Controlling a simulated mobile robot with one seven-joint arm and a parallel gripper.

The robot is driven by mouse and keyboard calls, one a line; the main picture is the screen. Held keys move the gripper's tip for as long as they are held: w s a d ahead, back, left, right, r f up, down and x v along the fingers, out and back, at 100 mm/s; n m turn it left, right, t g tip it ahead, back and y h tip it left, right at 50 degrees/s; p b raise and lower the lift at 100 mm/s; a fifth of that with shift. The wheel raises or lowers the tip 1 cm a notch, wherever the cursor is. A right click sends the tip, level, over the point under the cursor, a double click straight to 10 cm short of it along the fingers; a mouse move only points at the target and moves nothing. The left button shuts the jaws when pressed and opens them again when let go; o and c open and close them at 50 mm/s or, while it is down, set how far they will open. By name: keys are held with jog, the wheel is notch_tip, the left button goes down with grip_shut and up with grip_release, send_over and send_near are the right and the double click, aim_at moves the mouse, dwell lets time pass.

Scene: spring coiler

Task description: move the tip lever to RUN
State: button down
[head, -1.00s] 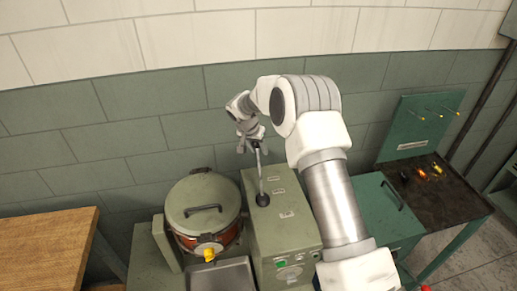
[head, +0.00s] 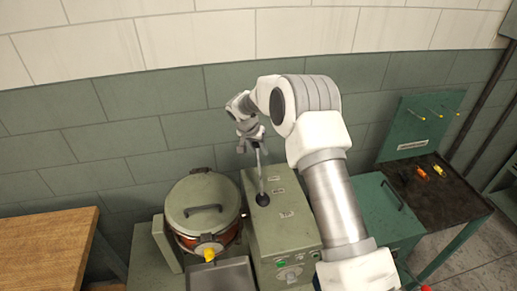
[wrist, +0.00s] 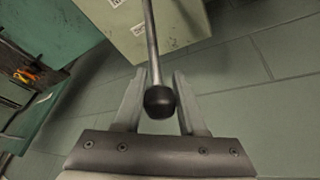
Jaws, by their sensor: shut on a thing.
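The tip lever is a thin metal rod (head: 259,168) rising from a black boot (head: 262,199) on top of the grey-green machine box (head: 292,232). It stands close to upright in the head view. In the wrist view the rod (wrist: 151,40) ends in a black ball knob (wrist: 160,102). My gripper (head: 250,143) is at the top of the lever. In the wrist view the gripper's fingers (wrist: 160,88) stand on either side of the rod's end and knob, shut on the lever. Small labels (head: 276,191) lie beside the lever; their words are too small to read.
Left of the box is a round lidded drum (head: 203,195) with a handle, a yellow part (head: 209,255) and a grey tray (head: 222,277). A wooden table (head: 45,250) is far left. A green case (head: 392,215) and a dark bench (head: 440,195) are right. The tiled wall is behind.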

jog(key=shift+b, duration=0.65)
jog(key=shift+s+b, duration=0.2)
jog(key=shift+b, duration=0.35)
jog(key=s+b, duration=0.1)
jog(key=b, duration=0.2)
jog(key=s+r+t+b, duration=0.1)
jog(key=b, duration=0.2)
jog(key=s+t+b, duration=0.1)
jog(key=b, duration=0.2)
jog(key=shift+d+r, duration=0.2)
jog(key=shift+r, duration=0.05)
jog(key=shift+s+d+r+t+b, duration=0.15)
jog(key=shift+s+b, duration=0.15)
jog(key=shift+b, duration=0.25)
jog(key=shift+s+r+t+b, duration=0.15)
jog(key=shift+s+b, duration=0.1)
jog(key=shift+b, duration=0.3)
jog(key=shift+s+d+r+b, duration=0.15)
jog(key=shift+s+r+b, duration=0.2)
jog(key=shift+s, duration=0.15)
jog(key=c, duration=0.5)
grip_release()
jog(key=shift+s, duration=0.1)
